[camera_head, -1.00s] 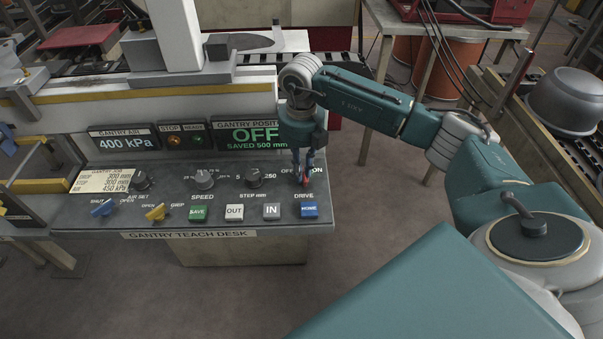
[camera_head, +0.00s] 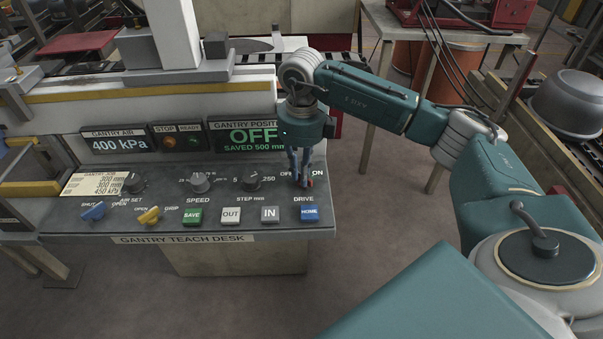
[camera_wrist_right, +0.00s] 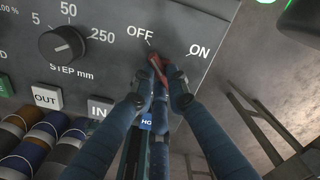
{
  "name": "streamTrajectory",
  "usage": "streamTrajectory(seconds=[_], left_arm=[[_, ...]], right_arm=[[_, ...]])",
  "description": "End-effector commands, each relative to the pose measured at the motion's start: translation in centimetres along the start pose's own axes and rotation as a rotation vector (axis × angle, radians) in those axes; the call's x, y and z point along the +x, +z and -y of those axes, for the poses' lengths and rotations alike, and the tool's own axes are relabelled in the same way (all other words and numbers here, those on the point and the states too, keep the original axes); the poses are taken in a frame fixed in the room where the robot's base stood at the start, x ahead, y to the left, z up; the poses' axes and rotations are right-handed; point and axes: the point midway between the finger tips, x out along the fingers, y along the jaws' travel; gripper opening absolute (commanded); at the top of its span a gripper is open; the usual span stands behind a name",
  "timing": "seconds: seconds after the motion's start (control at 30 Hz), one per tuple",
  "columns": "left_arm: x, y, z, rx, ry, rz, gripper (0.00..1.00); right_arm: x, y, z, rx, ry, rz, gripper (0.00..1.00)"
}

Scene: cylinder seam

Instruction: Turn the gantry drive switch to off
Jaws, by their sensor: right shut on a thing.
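The drive switch is a red lever (camera_wrist_right: 157,66) on the grey gantry teach desk (camera_head: 90,228). In the wrist view its tip points up and slightly left, towards the OFF mark (camera_wrist_right: 140,32) and away from the ON mark (camera_wrist_right: 200,50). My right gripper (camera_wrist_right: 158,88) is shut on the lever, with its blue fingers on either side. In the head view the right gripper (camera_head: 304,180) reaches down over the switch and mostly hides it. The display (camera_head: 252,136) reads OFF in green. My left gripper is not in view.
The blue home button (camera_head: 310,213) sits just in front of the switch. The step knob (camera_head: 252,180), speed knob (camera_head: 200,184) and IN button (camera_head: 270,214) lie to its left.

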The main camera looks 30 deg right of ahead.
Motion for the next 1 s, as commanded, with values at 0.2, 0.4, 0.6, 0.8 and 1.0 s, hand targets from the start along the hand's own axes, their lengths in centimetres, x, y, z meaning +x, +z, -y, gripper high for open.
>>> streamTrajectory(seconds=[0.2,0.4,0.6,0.8,1.0], left_arm=[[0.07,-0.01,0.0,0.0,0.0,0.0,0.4],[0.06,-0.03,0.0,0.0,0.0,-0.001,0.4],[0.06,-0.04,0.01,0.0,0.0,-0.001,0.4],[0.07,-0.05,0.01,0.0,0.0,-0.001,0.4],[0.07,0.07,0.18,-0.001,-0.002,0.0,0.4]], right_arm=[[-0.13,0.06,0.07,-0.015,-0.001,0.003,0.0],[-0.14,0.06,0.07,-0.016,-0.001,0.003,0.0],[-0.13,0.05,0.07,-0.015,-0.001,0.002,0.33],[-0.07,0.02,0.04,-0.014,-0.001,0.001,0.33],[-0.89,0.07,0.03,-0.015,0.0,0.002,0.33]])
